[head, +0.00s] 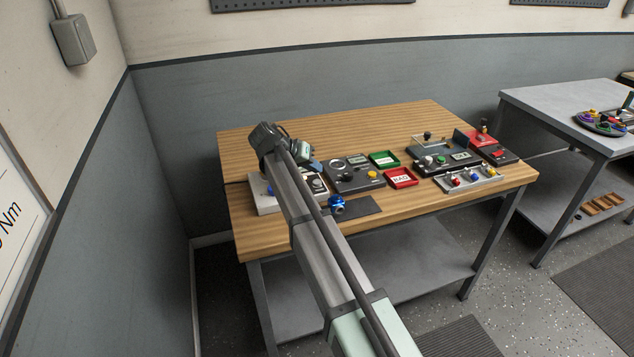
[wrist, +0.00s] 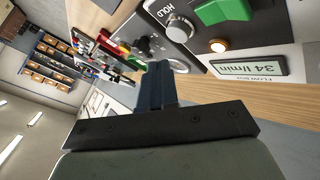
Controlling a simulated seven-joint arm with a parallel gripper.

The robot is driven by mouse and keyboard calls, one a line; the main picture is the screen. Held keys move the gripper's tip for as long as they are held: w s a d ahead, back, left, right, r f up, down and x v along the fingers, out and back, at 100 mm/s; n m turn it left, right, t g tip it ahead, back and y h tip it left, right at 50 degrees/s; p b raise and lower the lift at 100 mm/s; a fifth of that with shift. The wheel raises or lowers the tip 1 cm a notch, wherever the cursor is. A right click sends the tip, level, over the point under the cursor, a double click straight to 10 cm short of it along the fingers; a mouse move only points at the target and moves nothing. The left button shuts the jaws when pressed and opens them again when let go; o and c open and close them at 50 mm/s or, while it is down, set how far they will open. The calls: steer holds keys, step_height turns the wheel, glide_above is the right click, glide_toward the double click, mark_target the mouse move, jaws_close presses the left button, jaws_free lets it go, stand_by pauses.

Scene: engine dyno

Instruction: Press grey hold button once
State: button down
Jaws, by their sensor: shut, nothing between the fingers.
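The grey hold button (wrist: 179,28) is a round domed cap beside the printed word HOLD, on the panel of the flow box (wrist: 262,48) in the wrist view. My gripper (wrist: 159,66) is shut and empty, and its dark blue fingertips show a little below the button in that picture, apart from it. In the head view my gripper (head: 314,166) is over the left part of the wooden bench, near the flow box (head: 265,203). There my arm hides part of the box, and I cannot make out the button.
A green rocker (wrist: 223,10), an amber lamp (wrist: 218,45) and a display (wrist: 250,68) reading 34 l/min share the panel. The bench's back is clear.

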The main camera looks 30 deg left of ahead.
mark_target(314, 182)
steer(key=shift+r, duration=1.75)
steer(key=shift+d, duration=0.1)
